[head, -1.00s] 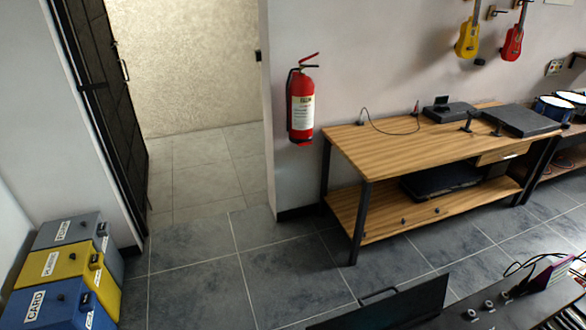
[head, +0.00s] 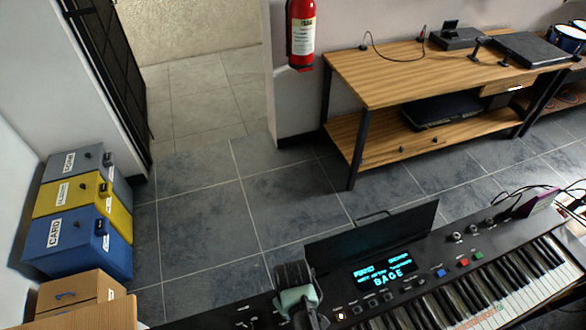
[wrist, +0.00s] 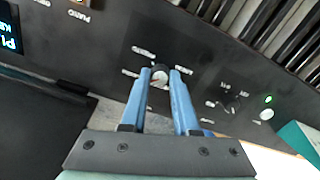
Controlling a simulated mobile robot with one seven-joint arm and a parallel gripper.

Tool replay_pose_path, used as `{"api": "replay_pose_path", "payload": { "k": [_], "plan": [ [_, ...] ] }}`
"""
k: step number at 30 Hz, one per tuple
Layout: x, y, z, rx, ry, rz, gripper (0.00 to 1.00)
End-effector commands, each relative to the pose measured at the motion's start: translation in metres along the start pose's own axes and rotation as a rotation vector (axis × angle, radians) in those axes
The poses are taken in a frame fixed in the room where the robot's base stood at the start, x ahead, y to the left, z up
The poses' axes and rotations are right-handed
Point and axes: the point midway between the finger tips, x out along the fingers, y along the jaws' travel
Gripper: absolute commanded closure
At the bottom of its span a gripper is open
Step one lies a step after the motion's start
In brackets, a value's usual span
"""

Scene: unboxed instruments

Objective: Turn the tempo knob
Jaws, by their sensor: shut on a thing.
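A dark round knob with a pale cap (wrist: 160,77) stands on the black panel of the keyboard in the wrist view. Its printed labels are too blurred to read, so I cannot tell by name that it is the tempo knob. My gripper (wrist: 161,71) has its two blue fingers on either side of this knob, closed on it. In the head view my gripper (head: 297,300) is over the left part of the keyboard (head: 400,291), and it hides the knob there.
The keyboard's lit display (head: 383,276) is right of my gripper. Another knob (wrist: 232,103) and a green light (wrist: 267,99) are right of the held knob. A wooden workbench (head: 400,85), bins (head: 75,248) and cardboard box (head: 72,292) stand around; grey floor lies between.

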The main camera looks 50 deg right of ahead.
Motion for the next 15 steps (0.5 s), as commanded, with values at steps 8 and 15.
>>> {"api": "replay_pose_path", "payload": {
  "k": [8,15],
  "plan": [
    [-0.0014,-0.0003,-0.0002,0.263,0.000,-0.001,1.00],
    [-0.0015,-0.0003,-0.0005,0.491,0.000,-0.001,1.00]
  ]
}}
